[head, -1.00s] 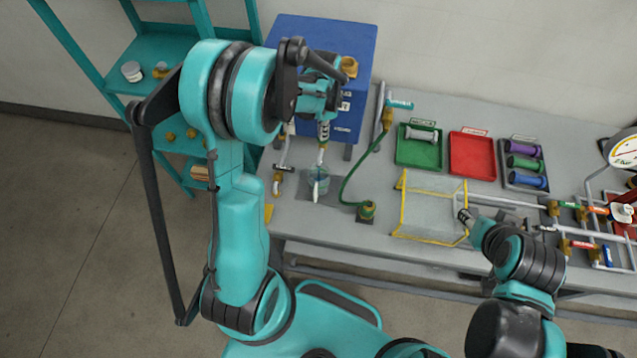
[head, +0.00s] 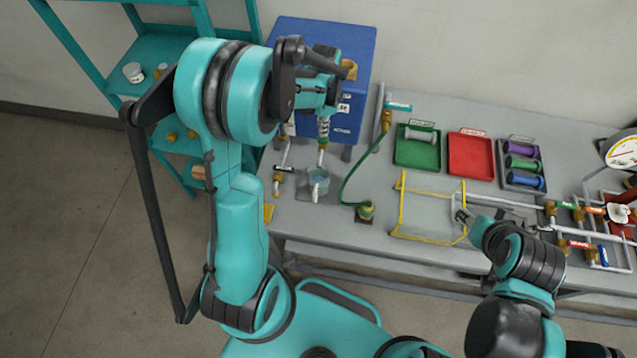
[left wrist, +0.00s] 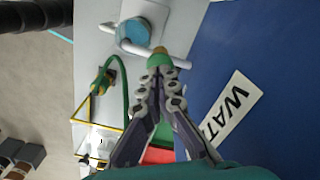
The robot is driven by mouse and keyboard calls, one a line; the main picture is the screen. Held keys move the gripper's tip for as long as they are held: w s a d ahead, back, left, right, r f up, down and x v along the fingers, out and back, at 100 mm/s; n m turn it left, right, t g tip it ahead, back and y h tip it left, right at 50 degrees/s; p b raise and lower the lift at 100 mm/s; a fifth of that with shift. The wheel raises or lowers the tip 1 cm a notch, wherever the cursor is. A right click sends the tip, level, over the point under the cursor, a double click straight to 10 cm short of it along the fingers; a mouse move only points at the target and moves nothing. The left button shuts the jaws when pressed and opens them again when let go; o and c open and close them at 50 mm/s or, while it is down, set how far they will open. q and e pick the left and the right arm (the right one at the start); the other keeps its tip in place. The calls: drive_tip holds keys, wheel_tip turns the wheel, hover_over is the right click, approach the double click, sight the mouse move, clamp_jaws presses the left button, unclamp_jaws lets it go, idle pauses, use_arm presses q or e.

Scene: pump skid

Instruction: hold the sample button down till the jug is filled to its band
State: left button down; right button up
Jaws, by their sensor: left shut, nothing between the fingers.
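The clear jug (head: 318,181) stands on the bench under the sample spout, its pale handle toward me. In the left wrist view the jug (left wrist: 135,36) holds blue water; I cannot make out its band or exact level. The sample tap (head: 323,130) hangs in front of the blue water tank (head: 358,50). My left gripper (left wrist: 160,68) is shut and empty, its fingertips at the tap's green collar (left wrist: 158,60). The button is hidden behind the fingers, so I cannot tell whether it is pressed. My right gripper (head: 461,214) is beside the yellow-edged clear box; its fingers are unclear.
A green hose (head: 362,175) curves right of the jug. The yellow-edged clear box (head: 428,208) stands near the bench front. Green (head: 405,160) and red (head: 472,170) trays lie behind it. Pipes and valves fill the right. A teal shelf (head: 165,60) stands left.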

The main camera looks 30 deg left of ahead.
use_arm(q)
drive_tip(key=shift+f, duration=0.3)
idle(0.4)
drive_tip(key=shift+f+b, duration=1.05)
drive_tip(key=shift+b, duration=0.2)
idle(2.2)
drive_tip(key=shift+r+p, duration=0.9)
drive_tip(key=shift+r, duration=0.5)
drive_tip(key=shift+f, duration=0.3)
drive_tip(key=shift+f+b, duration=1.1)
drive_tip(key=shift+b, duration=0.2)
drive_tip(key=shift+r, duration=0.1)
drive_tip(key=shift+r+p, duration=0.9)
drive_tip(key=shift+r, duration=0.4)
